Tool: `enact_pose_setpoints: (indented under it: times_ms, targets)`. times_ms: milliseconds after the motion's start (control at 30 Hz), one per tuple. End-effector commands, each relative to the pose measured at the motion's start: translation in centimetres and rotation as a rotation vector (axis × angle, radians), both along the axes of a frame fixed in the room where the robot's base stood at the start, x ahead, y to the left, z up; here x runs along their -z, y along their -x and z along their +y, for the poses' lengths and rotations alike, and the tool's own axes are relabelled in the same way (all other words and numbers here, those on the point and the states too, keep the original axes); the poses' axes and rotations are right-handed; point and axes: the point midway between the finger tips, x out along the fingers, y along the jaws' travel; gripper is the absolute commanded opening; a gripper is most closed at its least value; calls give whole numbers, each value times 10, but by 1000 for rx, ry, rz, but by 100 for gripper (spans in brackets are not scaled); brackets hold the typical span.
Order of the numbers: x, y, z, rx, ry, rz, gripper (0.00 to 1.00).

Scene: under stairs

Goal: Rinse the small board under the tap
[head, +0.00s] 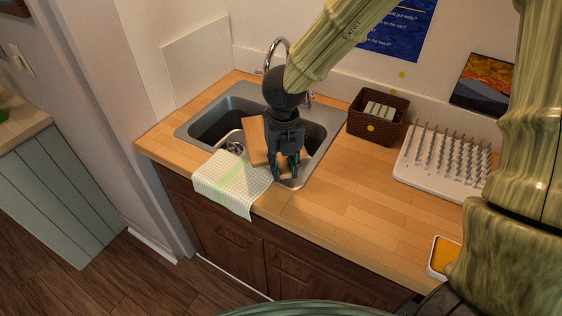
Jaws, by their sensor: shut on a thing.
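The small board (257,142) is light wood and sits tilted over the right part of the sink (318,119). My gripper (289,168) points down and is shut on the board at its near right side. My wrist and fingers hide part of the board. The chrome tap (283,42) stands behind the sink at the back of the counter. My arm covers part of the tap and its spout end. I cannot tell whether water is running.
A checked cloth (232,183) hangs over the sink's front edge. A brown basket (358,127) and a white pegged drying rack (420,178) stand to the right. A white dish with orange content (442,256) is at the front right. The wooden counter (335,200) between is clear.

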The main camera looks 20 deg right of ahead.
Motion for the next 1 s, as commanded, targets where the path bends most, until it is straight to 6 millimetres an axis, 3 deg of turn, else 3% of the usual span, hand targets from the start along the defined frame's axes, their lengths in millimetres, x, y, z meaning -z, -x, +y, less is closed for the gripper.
enact_pose_setpoints:
  times_ms: [1000]
  targets:
    - [18, -72, -28, 2, 0, 3, 0]
